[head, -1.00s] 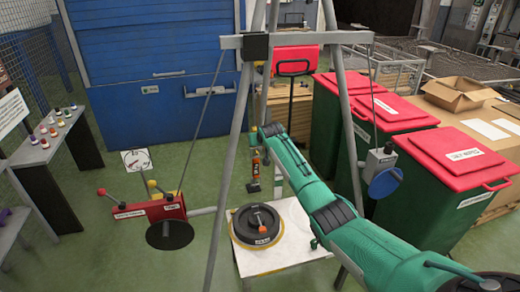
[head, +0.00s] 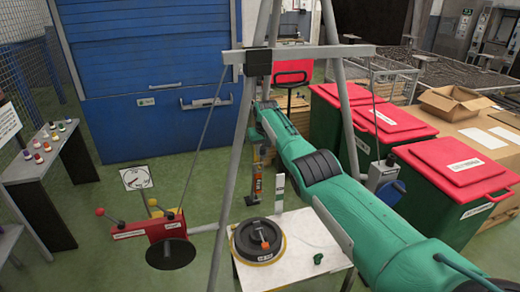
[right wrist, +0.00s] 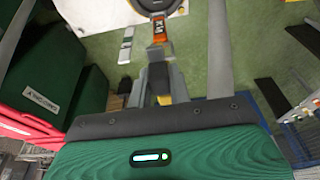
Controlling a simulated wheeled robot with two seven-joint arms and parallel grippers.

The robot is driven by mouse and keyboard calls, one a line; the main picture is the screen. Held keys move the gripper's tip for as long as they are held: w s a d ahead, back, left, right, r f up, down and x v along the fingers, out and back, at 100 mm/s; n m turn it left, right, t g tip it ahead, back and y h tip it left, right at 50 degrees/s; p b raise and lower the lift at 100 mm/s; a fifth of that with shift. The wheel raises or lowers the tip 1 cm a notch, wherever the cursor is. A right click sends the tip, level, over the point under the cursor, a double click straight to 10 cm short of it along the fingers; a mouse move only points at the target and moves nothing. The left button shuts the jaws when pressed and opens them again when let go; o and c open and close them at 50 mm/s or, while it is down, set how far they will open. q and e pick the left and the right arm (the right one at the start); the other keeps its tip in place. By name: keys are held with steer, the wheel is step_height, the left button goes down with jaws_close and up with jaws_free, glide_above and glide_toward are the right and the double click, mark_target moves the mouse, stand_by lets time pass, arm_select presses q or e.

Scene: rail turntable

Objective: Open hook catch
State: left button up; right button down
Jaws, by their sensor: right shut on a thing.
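My right gripper (head: 262,152) points down at the end of the green arm, behind the grey frame's leg. Below it hangs an orange piece (head: 256,186) with a dark block at its lower end; I take this as the hook catch. In the right wrist view the fingers (right wrist: 159,80) are shut around a dark part, and the orange piece (right wrist: 161,32) extends beyond them. How the catch's hook sits is too small to tell. Just below is a black round weight (head: 244,245) with an orange part on top, on a white table (head: 310,235). My left gripper is not in view.
The grey frame (head: 335,51) stands around the work area, its legs close to my arm. A red box (head: 150,229) with ball-ended levers is at left. A white upright piece (head: 280,188) stands near the weight. Red-lidded bins (head: 450,160) stand at right.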

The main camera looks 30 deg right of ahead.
stand_by(0.5)
steer(key=c, duration=1.3)
jaws_free()
steer(key=shift+w, duration=0.1)
steer(key=shift+r, duration=0.45)
steer(key=b+v, duration=0.3)
steer(key=v, duration=1)
